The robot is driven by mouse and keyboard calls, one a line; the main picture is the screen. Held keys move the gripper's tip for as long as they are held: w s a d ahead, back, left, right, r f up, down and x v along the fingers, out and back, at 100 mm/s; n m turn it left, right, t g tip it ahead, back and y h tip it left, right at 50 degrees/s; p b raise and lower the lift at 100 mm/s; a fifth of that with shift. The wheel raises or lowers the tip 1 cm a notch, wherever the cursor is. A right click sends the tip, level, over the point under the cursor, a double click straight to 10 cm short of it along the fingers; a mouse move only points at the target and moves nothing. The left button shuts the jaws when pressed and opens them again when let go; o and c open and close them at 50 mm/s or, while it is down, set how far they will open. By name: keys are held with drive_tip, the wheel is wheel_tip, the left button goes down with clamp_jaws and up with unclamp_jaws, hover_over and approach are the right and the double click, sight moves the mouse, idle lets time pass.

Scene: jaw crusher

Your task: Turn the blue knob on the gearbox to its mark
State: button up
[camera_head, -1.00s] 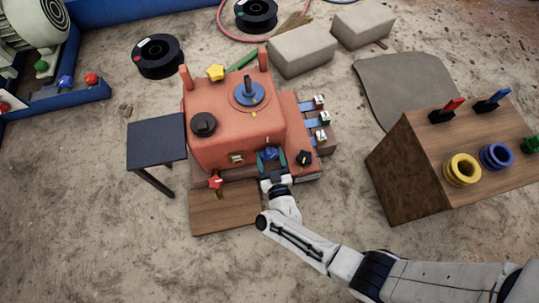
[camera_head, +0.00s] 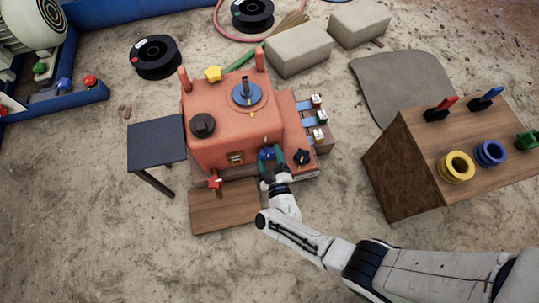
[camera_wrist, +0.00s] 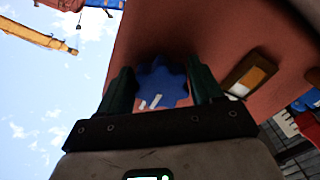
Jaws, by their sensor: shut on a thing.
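The orange-red gearbox (camera_head: 218,146) stands on the ground in the middle of the head view. The blue knob (camera_head: 267,152) is low on its front face, right of a small brass-framed window (camera_head: 236,157). My gripper (camera_head: 270,158) reaches it from the front and is shut on it. In the wrist view, the lobed blue knob (camera_wrist: 162,80) sits between the two dark green fingers of my gripper (camera_wrist: 163,88), with white strokes on its lower part. A small pale mark shows just above the knob in the head view. Fingertip contact is partly hidden.
A black star knob (camera_head: 302,157) and several blue levers are to the right. A red handle (camera_head: 215,181) is lower left, above a wooden board (camera_head: 225,208). A dark side table (camera_head: 157,144) stands left, a wooden box (camera_head: 405,165) right.

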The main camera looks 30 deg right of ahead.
drive_tip(key=shift+f, duration=0.1)
drive_tip(key=o, duration=1)
drive_tip(key=shift+c, duration=0.2)
drive_tip(key=shift+s, duration=0.1)
drive_tip(key=p+v, duration=0.2)
drive_tip(key=v, duration=0.8)
drive_tip(key=shift+s+a, duration=0.15)
drive_tip(key=shift+s, duration=0.2)
